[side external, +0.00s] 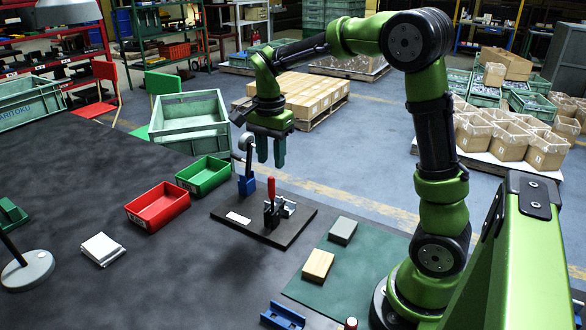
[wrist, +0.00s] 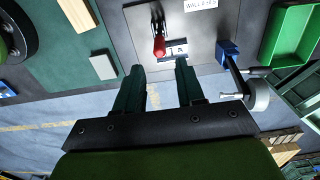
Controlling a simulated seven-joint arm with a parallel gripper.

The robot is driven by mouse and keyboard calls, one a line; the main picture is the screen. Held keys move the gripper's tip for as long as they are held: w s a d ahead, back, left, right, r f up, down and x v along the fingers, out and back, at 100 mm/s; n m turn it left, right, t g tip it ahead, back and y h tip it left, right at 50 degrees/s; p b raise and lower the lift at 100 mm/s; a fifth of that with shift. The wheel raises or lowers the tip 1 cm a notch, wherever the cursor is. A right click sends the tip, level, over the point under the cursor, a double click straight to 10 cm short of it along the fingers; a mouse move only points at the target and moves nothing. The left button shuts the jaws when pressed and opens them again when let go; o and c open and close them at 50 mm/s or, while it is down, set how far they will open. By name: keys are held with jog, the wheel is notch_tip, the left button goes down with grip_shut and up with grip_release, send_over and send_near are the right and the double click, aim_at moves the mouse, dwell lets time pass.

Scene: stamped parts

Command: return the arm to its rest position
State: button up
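My gripper (side external: 271,163) hangs in the air with its fingers pointing down, above and behind the dark fixture plate (side external: 290,228) on the table. In the wrist view its two dark green fingers (wrist: 159,68) stand apart with nothing between them, so it is open and empty. The toggle clamp with a red handle (side external: 271,188) stands upright on the plate; it also shows in the wrist view (wrist: 159,46). My arm is raised and bent over the table.
A blue holder (side external: 247,185) with a grey, round-topped tool stands close to my gripper. A green bin (side external: 204,175) and a red bin (side external: 158,206) stand left of the plate. A green mat (side external: 345,285) bears a grey block (side external: 343,230) and a wooden block (side external: 318,265).

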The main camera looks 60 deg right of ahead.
jog(key=shift+r, duration=0.15)
jog(key=shift+f+n, duration=0.25)
jog(key=shift+n, duration=0.35)
jog(key=s+a+r+n+t+y, duration=0.1)
jog(key=s+a+r+n+t, duration=0.1)
jog(key=s+a+n, duration=0.4)
jog(key=s+a+r+n+t+y, duration=0.1)
jog(key=s+a+r+n+t, duration=0.2)
jog(key=s, duration=0.6)
jog(key=a+n+t, duration=0.2)
jog(key=a+n, duration=0.1)
jog(key=shift+n, duration=0.4)
